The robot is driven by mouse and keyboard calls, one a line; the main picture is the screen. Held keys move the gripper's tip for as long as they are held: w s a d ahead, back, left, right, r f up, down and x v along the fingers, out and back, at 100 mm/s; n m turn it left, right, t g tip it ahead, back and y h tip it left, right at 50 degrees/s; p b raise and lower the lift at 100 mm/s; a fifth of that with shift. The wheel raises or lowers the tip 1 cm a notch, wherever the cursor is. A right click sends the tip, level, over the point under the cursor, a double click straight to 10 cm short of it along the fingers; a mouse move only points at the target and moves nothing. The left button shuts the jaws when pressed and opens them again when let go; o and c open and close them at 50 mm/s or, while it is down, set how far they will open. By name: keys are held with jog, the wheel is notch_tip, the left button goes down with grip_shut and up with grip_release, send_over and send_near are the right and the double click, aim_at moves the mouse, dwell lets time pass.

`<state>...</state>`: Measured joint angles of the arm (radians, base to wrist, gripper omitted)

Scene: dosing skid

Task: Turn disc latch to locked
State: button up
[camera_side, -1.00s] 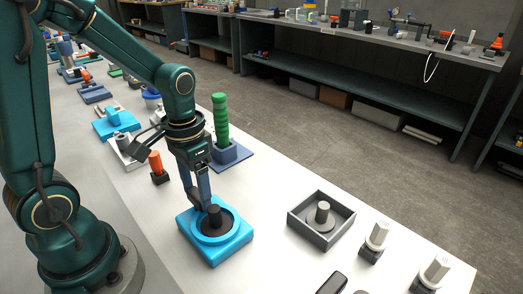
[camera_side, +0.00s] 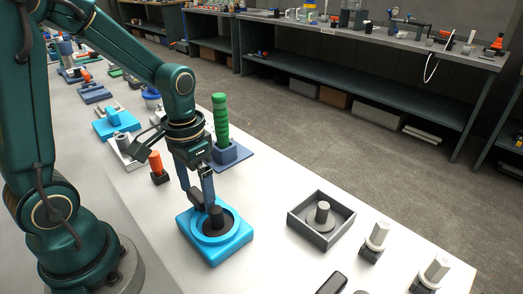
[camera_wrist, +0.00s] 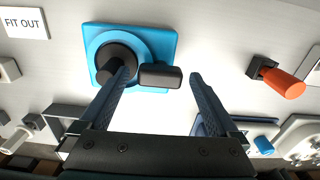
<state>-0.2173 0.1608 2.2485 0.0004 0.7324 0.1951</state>
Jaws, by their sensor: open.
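The disc latch is a bright blue square base (camera_side: 232,248) with a round raised ring and a dark disc and knob (camera_side: 216,216) in its middle. The base also shows in the wrist view (camera_wrist: 160,40), with the dark knob (camera_wrist: 112,66) at left of centre. A dark rounded block (camera_wrist: 161,76) sticks out from the disc's right side. My gripper (camera_wrist: 158,74) is open, with this block between its fingertips and a gap on the right. The left fingertip overlaps the knob's edge in view; contact cannot be told. In the side view, my gripper (camera_side: 202,198) is low over the latch.
An orange-handled part (camera_side: 156,163) stands left of the latch, and a green ribbed handle (camera_side: 220,118) rises behind. A grey open box (camera_side: 309,234) with a knob stands to the right. Pale hex posts (camera_side: 377,236) stand farther right. Bare table lies between latch and box.

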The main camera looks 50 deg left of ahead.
aim_at(198, 193)
jog(key=n, duration=0.8)
jog(key=shift+n, duration=0.4)
jog(key=n, duration=0.4)
jog(key=shift+n, duration=0.3)
jog(key=n, duration=0.4)
jog(key=shift+r+n, duration=0.1)
jog(key=shift+n, duration=0.2)
notch_tip(198, 193, up, 5)
jog(key=shift+w+r, duration=0.1)
jog(key=shift+s+d+r+m+t, duration=0.15)
jog(key=shift+d+r+m+t, duration=0.25)
jog(key=shift+r, duration=0.2)
jog(key=shift+s+d+r+m+t, duration=0.1)
jog(key=shift+d+r+m+t, duration=0.25)
jog(key=shift+r, duration=0.25)
jog(key=shift+s+d+r+m+t, duration=0.3)
jog(key=shift+s+r+m+t, duration=0.15)
jog(key=shift+r+m, duration=0.25)
jog(key=shift+s+d+r+m+t, duration=0.35)
jog(key=shift+s+m+t, duration=0.25)
jog(key=shift+m, duration=1.3)
jog(key=shift+s+d+r+m+t, duration=0.2)
jog(key=shift+s+d+m+t, duration=0.35)
jog(key=shift+m, duration=1.4)
jog(key=shift+s+d+r+m+t, duration=0.4)
jog(key=shift+s+m, duration=0.3)
jog(key=shift+m, duration=1.2)
jog(key=shift+a+f, duration=0.1)
